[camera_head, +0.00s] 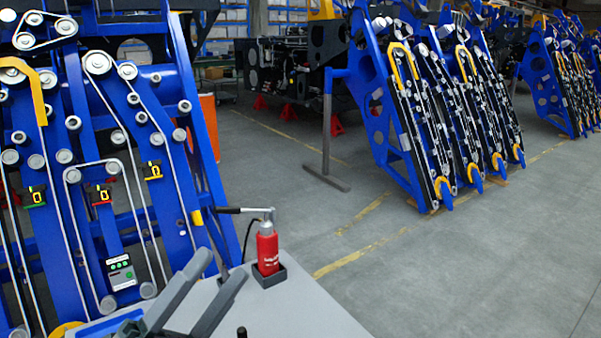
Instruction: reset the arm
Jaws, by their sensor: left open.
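My left gripper (222,266) reaches in from the bottom edge over the grey table (315,310). Its two grey fingers stand apart with nothing visible between them, and they point up and to the right. A red tool (267,250) with a metal top and a black-ended lever stands upright in a black holder on the table, to the right of the fingers and apart from them. My right gripper is not in view.
The blue harvester chassis (205,125), with pulleys and belts, fills the left side. Small digital gauges (102,194) and a white box with green marks (121,272) are on it. More chassis (440,110) stand at the back right. The floor (490,260) at the right is clear.

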